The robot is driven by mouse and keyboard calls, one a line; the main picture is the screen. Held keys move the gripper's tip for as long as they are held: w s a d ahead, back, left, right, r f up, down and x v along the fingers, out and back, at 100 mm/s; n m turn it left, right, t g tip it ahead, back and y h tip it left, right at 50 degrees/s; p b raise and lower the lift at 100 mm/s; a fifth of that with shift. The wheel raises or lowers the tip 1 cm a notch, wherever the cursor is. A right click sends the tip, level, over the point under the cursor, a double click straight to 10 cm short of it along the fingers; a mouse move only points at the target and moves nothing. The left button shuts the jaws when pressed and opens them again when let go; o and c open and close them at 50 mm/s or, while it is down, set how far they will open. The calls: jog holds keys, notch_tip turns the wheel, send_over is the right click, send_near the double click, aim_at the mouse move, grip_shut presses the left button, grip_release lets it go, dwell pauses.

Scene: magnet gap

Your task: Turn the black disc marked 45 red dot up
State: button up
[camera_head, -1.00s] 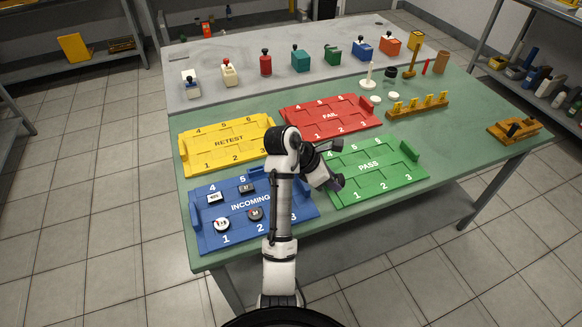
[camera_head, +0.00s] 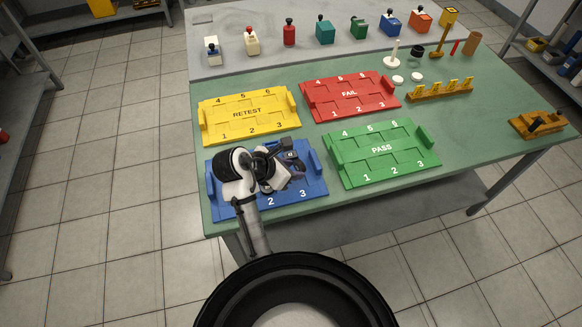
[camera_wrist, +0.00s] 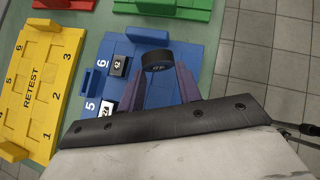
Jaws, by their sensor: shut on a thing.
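The black disc (camera_wrist: 158,61) is between my gripper's two fingers in the wrist view. It stands on edge relative to that camera, with its rim and a small pale marking showing; I cannot read the marking surely. No red dot shows. My gripper (camera_wrist: 160,78) is shut on the disc. In the head view my gripper (camera_head: 288,160) is over the blue INCOMING tray (camera_head: 316,187), and the arm hides much of the tray. I cannot tell whether the disc touches the tray.
Two small blocks with white labels, one black block (camera_wrist: 117,65) and one lower block (camera_wrist: 106,108), sit in the blue tray. The yellow RETEST tray (camera_head: 235,127), red FAIL tray (camera_head: 350,103) and green PASS tray (camera_head: 385,158) are empty. Bottles stand at the back.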

jog(key=shift+f+b, duration=0.5)
jog(key=shift+f, duration=2.25)
jog(key=shift+f, duration=0.2)
jog(key=o, duration=1)
jog(key=c, duration=0.5)
jog(key=shift+r+p, duration=0.5)
jog(key=shift+r, duration=1.75)
jog(key=shift+o, duration=0.4)
jog(key=o, duration=0.5)
